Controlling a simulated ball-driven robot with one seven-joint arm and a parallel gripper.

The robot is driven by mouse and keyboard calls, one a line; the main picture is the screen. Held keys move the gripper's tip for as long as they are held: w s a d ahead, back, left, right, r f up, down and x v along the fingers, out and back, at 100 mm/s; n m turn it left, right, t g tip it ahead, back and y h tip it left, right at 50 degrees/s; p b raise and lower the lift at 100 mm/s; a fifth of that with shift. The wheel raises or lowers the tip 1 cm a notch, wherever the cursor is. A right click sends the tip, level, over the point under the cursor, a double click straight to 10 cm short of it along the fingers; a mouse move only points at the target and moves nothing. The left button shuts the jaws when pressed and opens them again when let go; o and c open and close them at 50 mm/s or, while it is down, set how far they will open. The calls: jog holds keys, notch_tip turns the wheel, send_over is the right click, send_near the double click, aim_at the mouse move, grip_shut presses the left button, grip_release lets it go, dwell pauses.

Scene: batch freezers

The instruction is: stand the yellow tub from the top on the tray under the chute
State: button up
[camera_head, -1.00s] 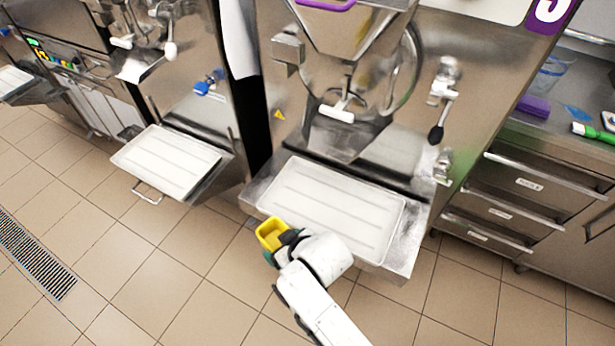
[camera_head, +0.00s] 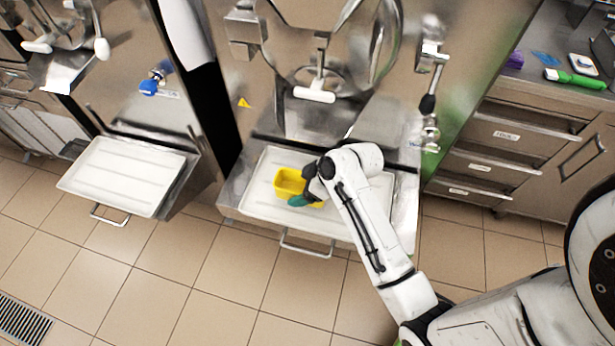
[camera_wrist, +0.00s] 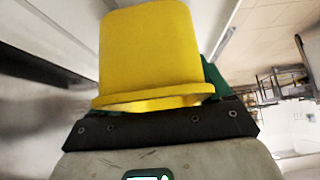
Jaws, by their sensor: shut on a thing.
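The yellow tub (camera_head: 289,183) is in my gripper (camera_head: 303,196), which is shut on it. In the head view the tub is over the left-middle part of the white tray (camera_head: 262,206), with its open side facing up. I cannot tell whether its base touches the tray. The tray lies on the metal shelf of the middle machine, below the chute (camera_head: 317,70) and its white-handled lever. In the wrist view the tub (camera_wrist: 150,52) fills the upper middle, its rim close to the dark gripper body. My arm hides the tray's right part.
A second white tray (camera_head: 125,175) sits on the neighbouring machine at left. A steel drawer cabinet (camera_head: 525,150) stands at right, with a green-handled tool (camera_head: 575,78) on top. The tray under the chute shows nothing else on it.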

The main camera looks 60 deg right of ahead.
jog(key=d+f, duration=0.1)
jog(key=w+d+f, duration=0.1)
jog(key=d, duration=0.1)
jog(key=d+f, duration=0.1)
jog(key=d, duration=0.1)
jog(key=shift+w, duration=0.3)
jog(key=shift+w+d+f, duration=0.1)
jog(key=shift+d+f, duration=0.05)
jog(key=shift+f, duration=0.2)
jog(key=o, duration=1.1)
jog(key=shift+f, duration=0.1)
